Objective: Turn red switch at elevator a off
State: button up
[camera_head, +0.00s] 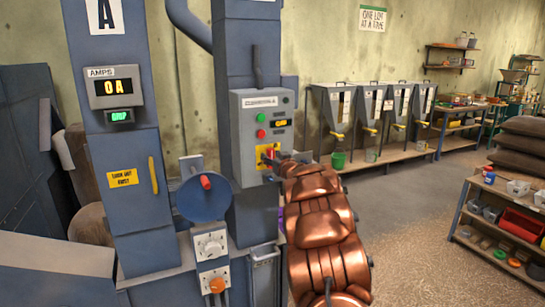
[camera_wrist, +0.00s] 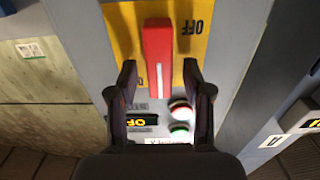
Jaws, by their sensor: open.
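The red switch (camera_wrist: 157,55) is a lever with a white line, on a yellow plate (camera_wrist: 122,28) marked OFF on the right. In the wrist view the lever stands upright and does not point at the OFF word. My gripper (camera_wrist: 159,66) is open, one finger on each side of the lever's lower end; I cannot tell whether either touches it. In the head view the grey control box (camera_head: 247,105) sits on the blue column of elevator A, and my gripper (camera_head: 275,163) is at its yellow plate, partly hiding the switch.
The box also has a green button (camera_head: 261,117), a red button (camera_head: 261,133) and a small lit display (camera_head: 281,123). Left of it, a blue column carries an amps display (camera_head: 117,87) reading 0 A. A blue wheel (camera_head: 203,200) stands below.

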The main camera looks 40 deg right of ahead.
grip_shut()
dwell(0.5)
jog(key=shift+f, duration=0.1)
jog(key=shift+w+a+f+n+b, duration=0.1)
jog(key=shift+a+f+n+b, duration=0.1)
jog(key=shift+n+b, duration=2.3)
jog(key=shift+w+a+f+n+b, duration=0.15)
jog(key=shift+n+b, duration=1.3)
jog(key=shift+n, duration=2)
jog(key=shift+s+a+f+n+b, duration=0.1)
jog(key=shift+a+f+n+b, duration=0.1)
jog(key=shift+n+b, duration=2.3)
jog(key=shift+n+p, duration=0.45)
jog(key=shift+n, duration=0.2)
